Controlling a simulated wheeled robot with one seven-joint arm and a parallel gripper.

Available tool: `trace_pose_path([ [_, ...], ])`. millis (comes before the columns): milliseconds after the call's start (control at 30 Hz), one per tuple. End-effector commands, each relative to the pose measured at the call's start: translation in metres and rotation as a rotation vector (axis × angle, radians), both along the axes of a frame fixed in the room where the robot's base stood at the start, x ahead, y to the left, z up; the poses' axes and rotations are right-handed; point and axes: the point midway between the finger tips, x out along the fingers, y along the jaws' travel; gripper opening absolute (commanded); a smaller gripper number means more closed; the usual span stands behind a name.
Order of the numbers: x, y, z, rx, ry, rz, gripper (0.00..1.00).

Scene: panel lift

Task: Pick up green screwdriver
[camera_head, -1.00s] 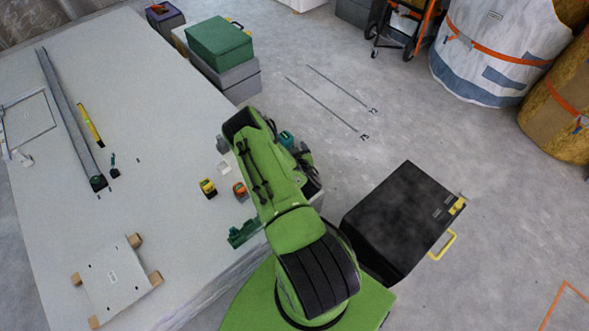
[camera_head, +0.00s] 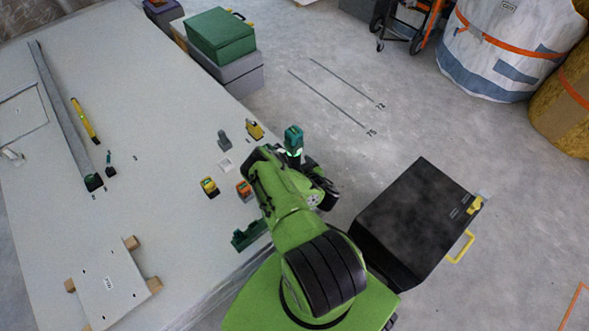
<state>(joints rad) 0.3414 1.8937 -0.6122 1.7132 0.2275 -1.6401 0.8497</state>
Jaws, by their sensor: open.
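A small dark green and black tool (camera_head: 110,168), which looks like the green screwdriver, lies on the white table between the long grey rail and the table's middle. It is too small to make out its exact shape. My gripper (camera_head: 294,142) is at the end of my green arm, beyond the table's right edge. It is open, with a teal part showing; its fingertips are hard to make out. It is well apart from the tool, to its right.
The long grey rail (camera_head: 62,115) and a yellow level (camera_head: 84,119) lie left of the tool. Orange and yellow items (camera_head: 209,187) stand near the table's right edge. A white panel (camera_head: 108,288) on wooden blocks lies at the front. A black case (camera_head: 415,222) is on the right.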

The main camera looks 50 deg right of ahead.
Motion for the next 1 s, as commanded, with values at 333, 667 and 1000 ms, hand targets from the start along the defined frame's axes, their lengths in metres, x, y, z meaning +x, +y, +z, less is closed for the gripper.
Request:
trace_pose_path([
  [333, 0.035, -0.013, -0.015, 0.0, -0.001, 0.0, 0.79],
  [667, 0.034, -0.012, -0.015, 0.0, -0.001, 0.0, 0.44],
  [1000, 0.034, -0.012, -0.015, 0.0, -0.001, 0.0, 0.0],
])
